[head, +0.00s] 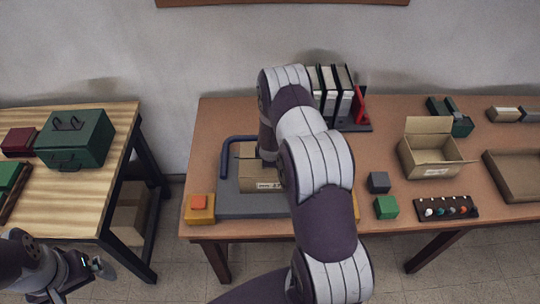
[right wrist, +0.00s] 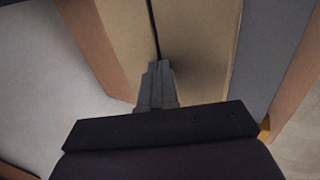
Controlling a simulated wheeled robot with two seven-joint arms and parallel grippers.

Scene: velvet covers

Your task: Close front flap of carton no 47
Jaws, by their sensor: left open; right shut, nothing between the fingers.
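Carton no 47 (head: 249,171), a small brown cardboard box with a white label on its front, sits on a grey base plate (head: 232,204) on the middle table. My right arm crosses in front of it and hides its right part. In the right wrist view, tan cardboard panels (right wrist: 205,40) with a dark gap between them lie beyond my right gripper (right wrist: 158,66). Its fingers are shut and empty, tips at the gap; contact is unclear. The front flap's exact angle cannot be told. My left gripper (head: 95,266) is open and empty at lower left, away from the carton.
A blue bar handle (head: 226,152) rises at the plate's left. An orange block (head: 199,207) stands at the table's left front. Grey (head: 379,182) and green (head: 386,206) cubes and an open carton (head: 432,158) lie right. A green case (head: 78,138) stands on the left table.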

